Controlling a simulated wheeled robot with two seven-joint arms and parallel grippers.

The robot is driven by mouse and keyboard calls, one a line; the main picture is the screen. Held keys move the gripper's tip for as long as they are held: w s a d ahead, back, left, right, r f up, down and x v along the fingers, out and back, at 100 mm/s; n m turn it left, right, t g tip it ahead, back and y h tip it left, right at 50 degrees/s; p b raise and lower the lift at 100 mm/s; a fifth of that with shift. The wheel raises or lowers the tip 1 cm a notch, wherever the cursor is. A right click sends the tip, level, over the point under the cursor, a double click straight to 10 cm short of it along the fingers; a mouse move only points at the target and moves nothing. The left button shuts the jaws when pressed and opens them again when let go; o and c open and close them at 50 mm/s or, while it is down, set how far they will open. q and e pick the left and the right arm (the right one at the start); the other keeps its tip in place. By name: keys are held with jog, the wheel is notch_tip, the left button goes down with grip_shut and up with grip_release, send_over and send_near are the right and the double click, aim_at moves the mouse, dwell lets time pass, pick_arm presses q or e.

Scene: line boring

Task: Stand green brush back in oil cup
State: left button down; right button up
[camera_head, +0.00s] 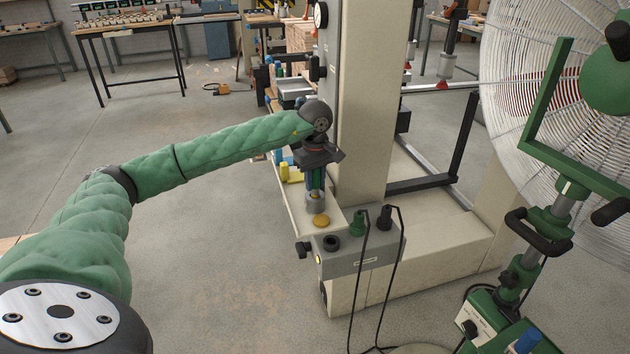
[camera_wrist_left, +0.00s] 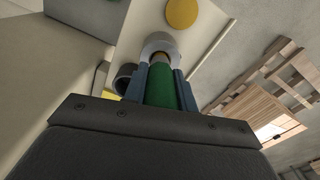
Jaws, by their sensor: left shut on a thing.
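My left gripper (camera_head: 315,182) is shut on the green brush (camera_wrist_left: 162,88), with one blue-grey finger on each side of its handle. The brush points downward. In the head view the fingers hide most of it. The grey oil cup (camera_head: 316,204) is right below the fingers, and its round rim also shows in the wrist view (camera_wrist_left: 153,47). The brush's lower end is at or inside the cup mouth; how deep it sits I cannot tell. My right gripper is not in view.
The beige machine column (camera_head: 368,110) rises just to the right. Yellow items (camera_head: 291,173) lie behind the cup.

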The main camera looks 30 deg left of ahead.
pick_arm(q)
jog(key=shift+f+b, duration=0.7)
jog(key=shift+f, duration=0.1)
grip_release()
dwell(0.6)
jog(key=shift+r, duration=0.2)
jog(key=shift+r+p, duration=1.3)
jog(key=shift+r, duration=3.05)
